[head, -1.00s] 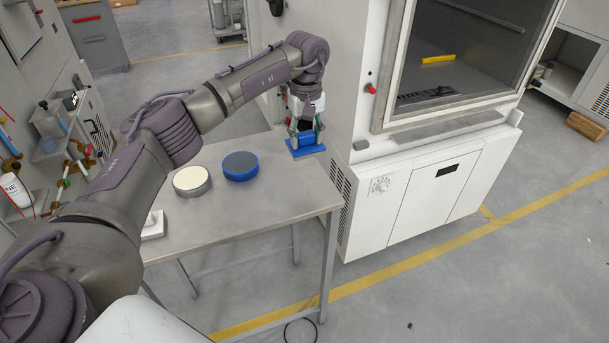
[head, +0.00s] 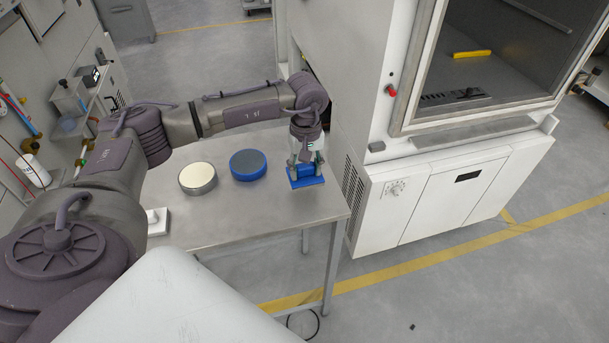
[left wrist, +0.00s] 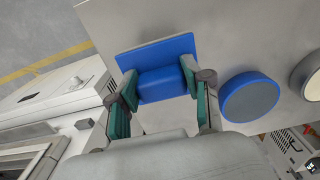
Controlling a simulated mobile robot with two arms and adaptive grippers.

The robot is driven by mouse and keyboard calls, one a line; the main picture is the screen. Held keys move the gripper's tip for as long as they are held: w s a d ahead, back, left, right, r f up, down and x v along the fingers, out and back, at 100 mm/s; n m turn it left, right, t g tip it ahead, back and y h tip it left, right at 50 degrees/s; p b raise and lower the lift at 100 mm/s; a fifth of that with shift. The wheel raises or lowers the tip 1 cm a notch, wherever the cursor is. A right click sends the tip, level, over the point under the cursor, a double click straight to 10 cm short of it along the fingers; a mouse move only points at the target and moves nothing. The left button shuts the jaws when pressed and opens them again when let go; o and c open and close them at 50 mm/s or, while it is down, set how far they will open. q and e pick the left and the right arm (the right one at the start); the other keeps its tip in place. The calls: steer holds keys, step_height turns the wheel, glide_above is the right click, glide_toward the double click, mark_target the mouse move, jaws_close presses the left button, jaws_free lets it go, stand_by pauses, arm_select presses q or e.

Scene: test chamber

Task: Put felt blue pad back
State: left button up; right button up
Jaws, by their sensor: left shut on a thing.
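My left gripper (head: 306,168) is shut on the blue pad (head: 307,182), a blue block with a flat rectangular plate. The pad is at the right end of the steel table (head: 250,220). I cannot tell whether its plate touches the tabletop or hovers just above it. In the left wrist view the blue pad (left wrist: 165,85) sits between the two green-lined fingers, its plate extending beyond the fingertips. My right gripper is not in view.
A round blue disc with a grey top (head: 248,165) stands left of the pad. A cream-topped round disc (head: 198,178) stands further left. A white cabinet machine (head: 440,190) is close on the right. The table's front right part is clear.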

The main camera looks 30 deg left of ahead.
mark_target(304, 176)
arm_select(q)
steer(key=shift+s+f, duration=0.1)
steer(key=shift+s, duration=0.2)
steer(key=shift+s+f, duration=0.1)
steer(key=shift+f, duration=0.25)
step_height(304, 176, down, 3)
steer(key=shift+r+p, duration=0.2)
steer(key=shift+p, duration=0.55)
steer(key=shift+f, duration=0.55)
steer(key=o, duration=1)
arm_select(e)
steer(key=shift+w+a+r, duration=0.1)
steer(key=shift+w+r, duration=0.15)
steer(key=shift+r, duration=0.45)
arm_select(q)
steer(key=shift+r, duration=0.1)
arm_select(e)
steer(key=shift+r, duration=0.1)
